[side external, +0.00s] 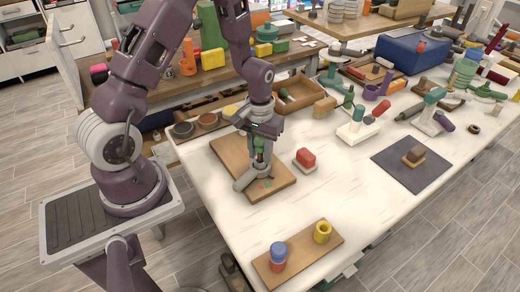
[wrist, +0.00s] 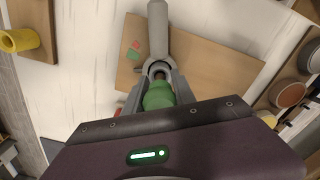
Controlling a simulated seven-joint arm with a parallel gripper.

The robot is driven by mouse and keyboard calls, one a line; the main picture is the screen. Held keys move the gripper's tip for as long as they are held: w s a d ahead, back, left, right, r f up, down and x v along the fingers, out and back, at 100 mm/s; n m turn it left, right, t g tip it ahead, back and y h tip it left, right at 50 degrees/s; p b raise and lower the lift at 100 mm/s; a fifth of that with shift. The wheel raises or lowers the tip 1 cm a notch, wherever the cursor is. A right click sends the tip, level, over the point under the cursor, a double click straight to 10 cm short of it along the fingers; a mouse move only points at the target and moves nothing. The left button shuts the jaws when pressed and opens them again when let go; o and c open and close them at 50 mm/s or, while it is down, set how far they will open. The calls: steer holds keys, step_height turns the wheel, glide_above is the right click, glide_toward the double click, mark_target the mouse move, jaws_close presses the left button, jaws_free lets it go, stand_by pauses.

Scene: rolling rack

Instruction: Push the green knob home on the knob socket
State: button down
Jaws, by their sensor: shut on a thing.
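My gripper (wrist: 158,90) is shut on the green knob (wrist: 158,98), which also shows between the fingers in the side external view (side external: 259,144). The grey knob socket (wrist: 158,32) is a tube-like fitting on a wooden board (wrist: 205,72). It also shows in the side external view (side external: 246,181). The knob's far end points at the near end of the grey fitting, around a dark round opening. The fingers partly hide that spot, and I cannot tell whether the knob is touching or inside it.
Small red and green patches (wrist: 133,50) mark the board. A red-topped block (side external: 306,158) stands right of the board. A wooden base with a blue cylinder (side external: 278,252) and yellow ring (side external: 322,232) lies in front. Round bowls (side external: 207,120) stand behind left. White tabletop is free between.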

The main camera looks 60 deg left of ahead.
steer(key=c, duration=0.9)
jaws_free()
steer(key=shift+f, duration=0.1)
steer(key=shift+c, duration=0.2)
step_height(320, 180, up, 7)
steer(key=shift+r, duration=0.1)
steer(key=s+d+r+m+t, duration=0.2)
steer(key=d+r, duration=0.2)
steer(key=r, duration=0.6)
steer(key=s+d+r+m+t, duration=0.1)
steer(key=s+d+r+m, duration=0.1)
steer(key=s+r, duration=0.3)
steer(key=s+d+r+m+t, duration=0.2)
steer(key=s+r, duration=0.3)
steer(key=s, duration=0.5)
steer(key=shift+s+d+r+t, duration=0.2)
steer(key=shift+d+r+t, duration=0.15)
steer(key=shift+d, duration=0.5)
